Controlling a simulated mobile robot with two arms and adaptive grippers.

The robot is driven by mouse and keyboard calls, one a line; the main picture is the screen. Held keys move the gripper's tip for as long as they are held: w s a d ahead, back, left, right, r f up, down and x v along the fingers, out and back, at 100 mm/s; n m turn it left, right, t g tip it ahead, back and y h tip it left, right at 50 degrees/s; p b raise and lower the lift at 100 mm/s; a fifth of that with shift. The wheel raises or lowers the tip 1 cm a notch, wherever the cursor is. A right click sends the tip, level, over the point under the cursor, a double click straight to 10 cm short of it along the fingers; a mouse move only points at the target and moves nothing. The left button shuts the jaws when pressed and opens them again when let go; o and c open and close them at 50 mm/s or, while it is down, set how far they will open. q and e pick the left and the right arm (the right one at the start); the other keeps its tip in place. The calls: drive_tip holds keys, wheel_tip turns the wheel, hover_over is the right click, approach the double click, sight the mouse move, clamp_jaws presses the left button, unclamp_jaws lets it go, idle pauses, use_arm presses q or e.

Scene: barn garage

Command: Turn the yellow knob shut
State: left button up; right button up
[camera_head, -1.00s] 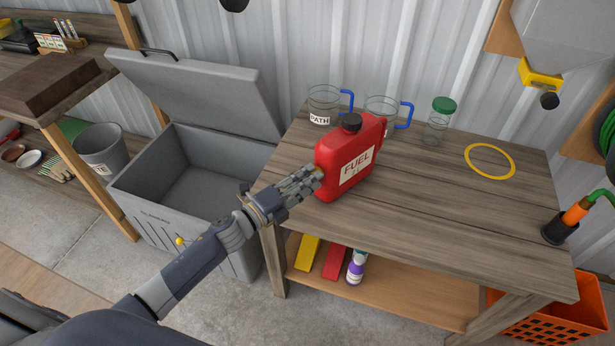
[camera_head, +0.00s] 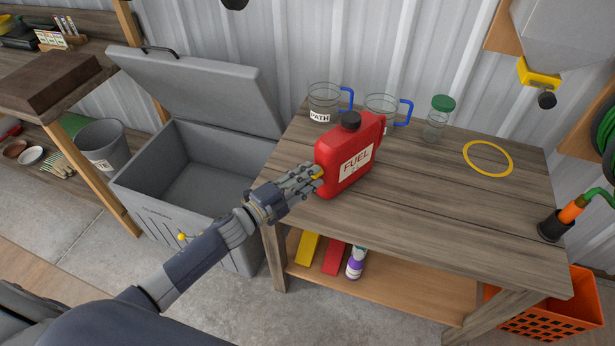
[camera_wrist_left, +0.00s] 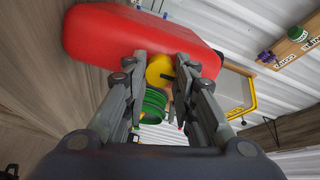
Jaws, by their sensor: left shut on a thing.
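A red fuel can (camera_head: 345,170) stands upright on the wooden workbench, with a black cap on top and a FUEL label. The yellow knob (camera_head: 318,174) is low on its left side, mostly hidden by my fingers. My left gripper (camera_head: 316,173) reaches in from the left and is shut on this knob. In the left wrist view the knob (camera_wrist_left: 159,70) sits between the two fingers, against the red can (camera_wrist_left: 100,38). My right gripper is not in view.
Two clear jugs (camera_head: 324,100) with blue handles and a green-lidded jar (camera_head: 438,118) stand behind the can. A yellow ring (camera_head: 488,158) lies on the bench (camera_head: 430,190) at the right. An open grey chest (camera_head: 165,215) stands left of the bench.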

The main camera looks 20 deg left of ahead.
use_arm(q)
drive_tip(key=shift+f, duration=0.1)
drive_tip(key=o, duration=1.1)
drive_tip(key=v, duration=1.2)
drive_tip(key=shift+f, duration=0.1)
